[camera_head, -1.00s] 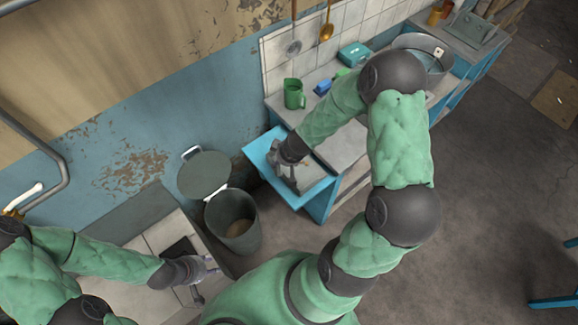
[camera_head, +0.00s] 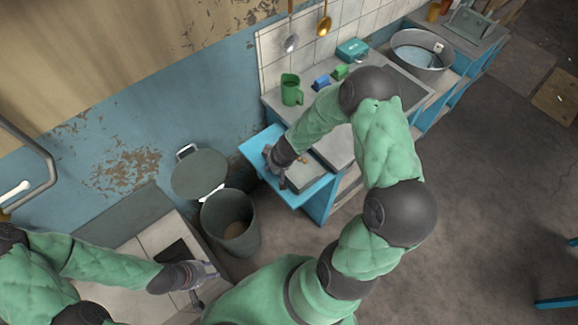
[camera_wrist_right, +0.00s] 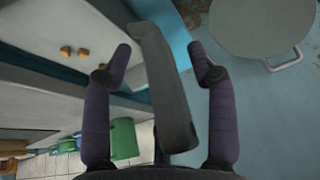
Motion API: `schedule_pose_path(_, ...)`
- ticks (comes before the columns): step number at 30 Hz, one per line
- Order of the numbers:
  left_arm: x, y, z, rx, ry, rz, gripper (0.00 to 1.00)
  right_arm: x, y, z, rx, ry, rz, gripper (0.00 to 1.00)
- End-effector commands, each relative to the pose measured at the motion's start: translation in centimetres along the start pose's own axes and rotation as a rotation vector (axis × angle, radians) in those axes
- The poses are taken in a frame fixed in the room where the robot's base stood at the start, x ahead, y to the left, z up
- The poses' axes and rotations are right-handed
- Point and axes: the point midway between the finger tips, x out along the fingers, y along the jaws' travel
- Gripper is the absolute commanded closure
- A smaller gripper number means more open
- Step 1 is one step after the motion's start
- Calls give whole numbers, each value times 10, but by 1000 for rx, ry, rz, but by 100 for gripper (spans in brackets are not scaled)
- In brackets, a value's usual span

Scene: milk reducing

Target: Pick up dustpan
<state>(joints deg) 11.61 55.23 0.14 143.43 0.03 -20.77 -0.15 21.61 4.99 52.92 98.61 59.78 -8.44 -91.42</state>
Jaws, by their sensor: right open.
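My right gripper (camera_head: 272,160) is open over the blue side table at the left end of the counter. In the right wrist view, its dark purple fingers (camera_wrist_right: 161,62) stand on either side of a long grey handle (camera_wrist_right: 168,90), apparently the dustpan's. The handle runs between the fingers, and neither finger visibly closes on it. The dustpan's body cannot be made out for certain; the gripper and forearm partly cover that area in the head view. My left gripper (camera_head: 207,274) is over the pale worktop at the lower left; its jaw state is unclear.
The blue side table (camera_head: 255,147) bears a pale slab (camera_head: 312,178) and small brown bits (camera_wrist_right: 82,52). An open grey bin (camera_head: 230,222) stands left of it. A green mug (camera_head: 291,89), sponges and a metal basin (camera_head: 420,50) are on the counter.

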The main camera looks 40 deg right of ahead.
Motion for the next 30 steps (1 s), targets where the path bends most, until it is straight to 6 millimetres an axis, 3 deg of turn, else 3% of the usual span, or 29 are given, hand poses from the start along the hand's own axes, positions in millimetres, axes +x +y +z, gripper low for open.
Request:
schedule_pose_path(2, 0, 0, 0, 0, 0, 0, 60, 0, 0, 0, 0, 0, 0, 45)
schedule_pose_path(8, 0, 0, 0, 0, 0, 0, 60, 0, 0, 0, 0, 0, 0, 100)
schedule_pose_path(22, -3, 1, 0, 0, 0, 0, 60, -4, 0, -2, -1, 1, 1, 100)
schedule_pose_path(30, -17, 6, 1, 0, 0, 0, 60, -26, 0, -11, -2, 0, 1, 100)
